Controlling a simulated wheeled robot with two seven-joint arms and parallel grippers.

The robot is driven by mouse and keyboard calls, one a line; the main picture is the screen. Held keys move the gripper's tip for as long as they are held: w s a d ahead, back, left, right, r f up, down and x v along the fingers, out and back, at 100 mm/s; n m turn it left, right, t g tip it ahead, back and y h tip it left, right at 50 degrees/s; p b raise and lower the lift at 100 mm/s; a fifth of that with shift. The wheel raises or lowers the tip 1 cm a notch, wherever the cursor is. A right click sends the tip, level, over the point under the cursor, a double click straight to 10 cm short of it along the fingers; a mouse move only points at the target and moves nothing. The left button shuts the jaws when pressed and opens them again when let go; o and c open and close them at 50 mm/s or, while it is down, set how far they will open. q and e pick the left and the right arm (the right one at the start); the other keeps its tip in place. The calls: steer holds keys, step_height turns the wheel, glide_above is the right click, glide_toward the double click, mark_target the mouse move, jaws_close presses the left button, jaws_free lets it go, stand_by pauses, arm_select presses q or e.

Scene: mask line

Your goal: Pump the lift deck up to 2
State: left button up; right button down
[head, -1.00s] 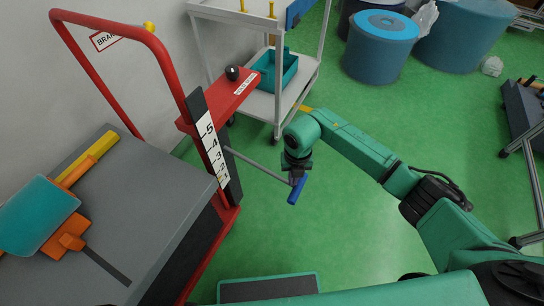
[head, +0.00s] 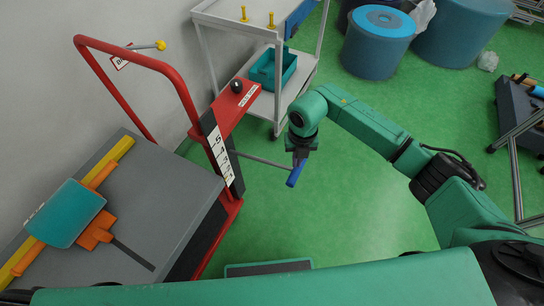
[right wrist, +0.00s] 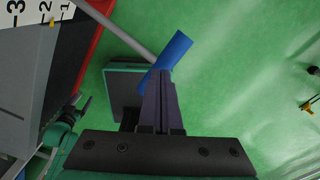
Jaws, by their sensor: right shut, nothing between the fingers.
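The lift deck (head: 150,205) is a grey platform on a red-framed cart at the left in the head view. A white number scale (head: 220,155) stands on its mast; in the right wrist view a small yellow pointer (right wrist: 52,22) sits between the 2 and 1 marks, near the 2. A grey pump lever (head: 265,160) sticks out from the mast and ends in a blue grip (head: 296,174). My right gripper (head: 299,160) is shut with its fingertips at the blue grip, which lies across them (right wrist: 168,62), not between them.
On the deck lie a teal and orange part (head: 75,215) and a yellow bar (head: 110,160). The red push handle (head: 130,45) rises behind it. A black knob (head: 236,86) sits on a red bracket. A white trolley (head: 250,25) stands behind.

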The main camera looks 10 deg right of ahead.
mark_target(293, 172)
stand_by(0.5)
steer(key=f+b, duration=0.4)
steer(key=f, duration=0.1)
steer(key=f+b, duration=0.3)
steer(key=shift+w+a+f, duration=0.1)
steer(key=shift+w+a, duration=0.05)
steer(key=shift+a, duration=0.1)
stand_by(0.6)
steer(key=r+p, duration=0.4)
steer(key=r, duration=0.1)
steer(key=r+p, duration=0.2)
steer(key=r, duration=0.1)
steer(key=shift+d+r+p, duration=0.1)
steer(key=shift+d+p, duration=0.15)
steer(key=shift+p, duration=0.1)
